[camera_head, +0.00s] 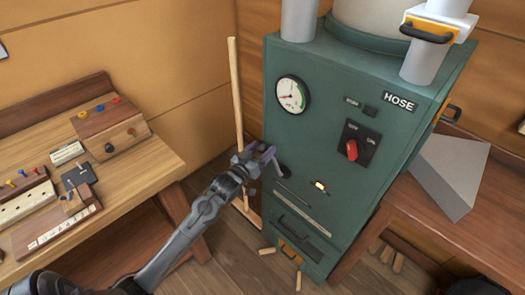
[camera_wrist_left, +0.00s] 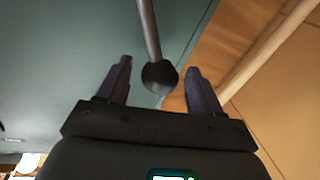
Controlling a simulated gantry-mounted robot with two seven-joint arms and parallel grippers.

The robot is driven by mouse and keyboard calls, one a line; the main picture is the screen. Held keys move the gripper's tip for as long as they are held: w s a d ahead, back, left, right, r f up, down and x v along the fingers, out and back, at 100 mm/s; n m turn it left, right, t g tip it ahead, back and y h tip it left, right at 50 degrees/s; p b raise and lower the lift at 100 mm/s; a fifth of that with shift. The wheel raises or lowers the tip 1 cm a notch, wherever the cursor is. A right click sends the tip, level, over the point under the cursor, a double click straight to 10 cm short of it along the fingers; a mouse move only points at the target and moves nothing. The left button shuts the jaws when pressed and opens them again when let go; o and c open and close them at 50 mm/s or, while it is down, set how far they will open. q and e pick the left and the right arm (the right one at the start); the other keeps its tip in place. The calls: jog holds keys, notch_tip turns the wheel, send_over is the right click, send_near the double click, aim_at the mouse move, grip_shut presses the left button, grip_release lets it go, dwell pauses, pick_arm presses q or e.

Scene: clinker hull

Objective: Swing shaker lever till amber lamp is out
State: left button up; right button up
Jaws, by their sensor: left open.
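The green machine cabinet (camera_head: 330,110) stands right of centre in the head view. A small amber lamp (camera_head: 320,185) on its front looks bright. A dark round fitting (camera_head: 284,171) sits at the left of the front, beside my gripper. My left gripper (camera_head: 262,157) is at the cabinet's left front edge. In the left wrist view the shaker lever (camera_wrist_left: 149,30) is a grey rod ending in a black ball knob (camera_wrist_left: 159,77). The knob lies between the two open fingers of my gripper (camera_wrist_left: 158,75), with gaps on both sides. My right gripper is not in view.
A red rotary switch (camera_head: 352,150) and a gauge (camera_head: 292,95) are on the cabinet front. A wooden pole (camera_head: 235,95) stands close behind my left gripper. A workbench (camera_head: 150,165) is at left. Small wood pieces (camera_head: 267,251) lie on the floor.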

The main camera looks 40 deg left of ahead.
pick_arm(q)
jog(key=shift+w+a, duration=0.1)
jog(key=shift+w, duration=0.4)
grip_shut()
